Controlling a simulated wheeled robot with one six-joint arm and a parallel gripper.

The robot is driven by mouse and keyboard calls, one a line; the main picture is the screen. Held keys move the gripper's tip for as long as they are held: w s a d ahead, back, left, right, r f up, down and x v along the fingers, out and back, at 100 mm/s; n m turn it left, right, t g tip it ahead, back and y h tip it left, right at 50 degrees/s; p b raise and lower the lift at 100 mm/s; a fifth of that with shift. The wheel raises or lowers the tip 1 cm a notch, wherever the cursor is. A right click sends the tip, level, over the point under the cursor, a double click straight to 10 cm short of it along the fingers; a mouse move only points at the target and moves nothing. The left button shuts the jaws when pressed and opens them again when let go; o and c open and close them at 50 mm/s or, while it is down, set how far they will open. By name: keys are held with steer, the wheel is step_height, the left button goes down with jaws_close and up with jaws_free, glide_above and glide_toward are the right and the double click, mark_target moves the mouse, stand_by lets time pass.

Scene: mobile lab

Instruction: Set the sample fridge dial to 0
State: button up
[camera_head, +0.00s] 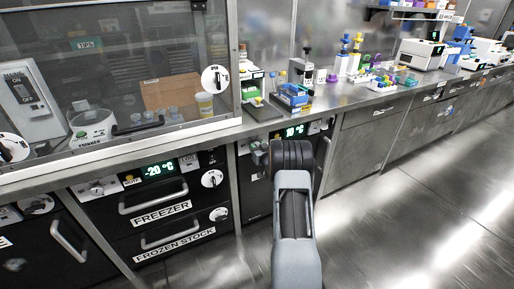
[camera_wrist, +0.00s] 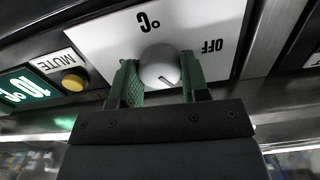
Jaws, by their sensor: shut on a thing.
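The sample fridge dial (camera_wrist: 159,68) is a round, pale grey knob on a white plate (camera_wrist: 100,42) in the wrist view. A short dark mark shows on its lower right part. The plate carries an upside-down "°C" above the knob and an upside-down "OFF" to the right. My gripper (camera_wrist: 158,66) has its green-padded fingers on both sides of the knob, shut on it. The fridge display (camera_head: 294,131) reads 10 °C in the head view, and it shows upside down in the wrist view (camera_wrist: 23,92). In the head view my arm hides the dial.
A yellow MUTE button (camera_wrist: 73,81) sits left of the dial in the wrist view. The freezer (camera_head: 160,208), its display at -20 °C, stands left of the fridge. Above is a steel counter (camera_head: 345,98) with lab racks and devices. The floor (camera_head: 420,190) to the right is clear.

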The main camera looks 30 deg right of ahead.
steer(key=shift+c, duration=0.9)
steer(key=m, duration=0.5)
steer(key=m+p, duration=0.1)
steer(key=m, duration=0.5)
steer(key=shift+m+p, duration=0.3)
steer(key=m+p, duration=0.1)
steer(key=m, duration=0.5)
steer(key=shift+p, duration=0.3)
steer(key=m+p, duration=0.1)
steer(key=m, duration=0.5)
steer(key=shift+m, duration=0.3)
